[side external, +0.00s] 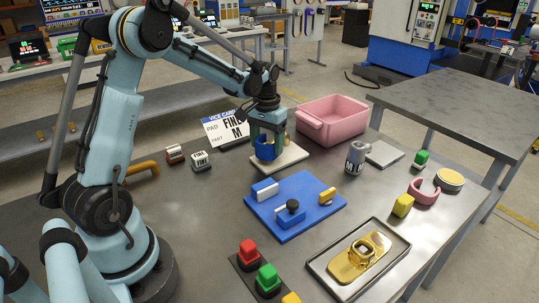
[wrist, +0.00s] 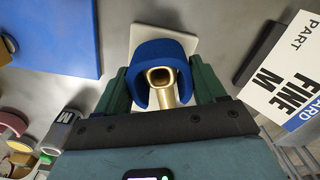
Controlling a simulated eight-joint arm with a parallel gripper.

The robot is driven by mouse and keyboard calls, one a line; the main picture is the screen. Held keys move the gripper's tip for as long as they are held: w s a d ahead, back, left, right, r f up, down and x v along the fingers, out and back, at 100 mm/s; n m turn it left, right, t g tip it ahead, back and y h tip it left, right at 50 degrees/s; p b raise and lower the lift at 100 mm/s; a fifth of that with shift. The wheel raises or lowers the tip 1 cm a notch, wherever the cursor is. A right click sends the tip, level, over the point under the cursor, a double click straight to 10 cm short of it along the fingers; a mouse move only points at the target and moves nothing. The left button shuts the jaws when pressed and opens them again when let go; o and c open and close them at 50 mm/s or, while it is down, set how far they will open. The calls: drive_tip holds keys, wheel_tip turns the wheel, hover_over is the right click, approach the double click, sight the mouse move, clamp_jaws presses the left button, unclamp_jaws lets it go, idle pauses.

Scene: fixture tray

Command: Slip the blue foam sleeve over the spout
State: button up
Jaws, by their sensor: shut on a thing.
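The blue foam sleeve (wrist: 160,50) is a thick C-shaped band held between the green fingers of my gripper (wrist: 160,78). The brass spout (wrist: 161,78), with a squarish open mouth, shows inside the sleeve's curve in the wrist view. The sleeve's gap faces the wrist, where the spout's neck runs. In the side view, my gripper (side external: 268,130) points down and holds the sleeve (side external: 265,151) low over the pale base plate (side external: 291,157). The fingers partly hide the spout there. I cannot tell how far down the spout the sleeve sits.
A blue fixture board (side external: 270,216) lies in front of the plate. A sign card (side external: 226,129) stands left. A metal tray (side external: 318,267) is at the front.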

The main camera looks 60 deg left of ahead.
drive_tip(key=shift+f, duration=0.25)
drive_tip(key=o, duration=0.9)
drive_tip(key=shift+r, duration=0.1)
drive_tip(key=shift+r, duration=3.75)
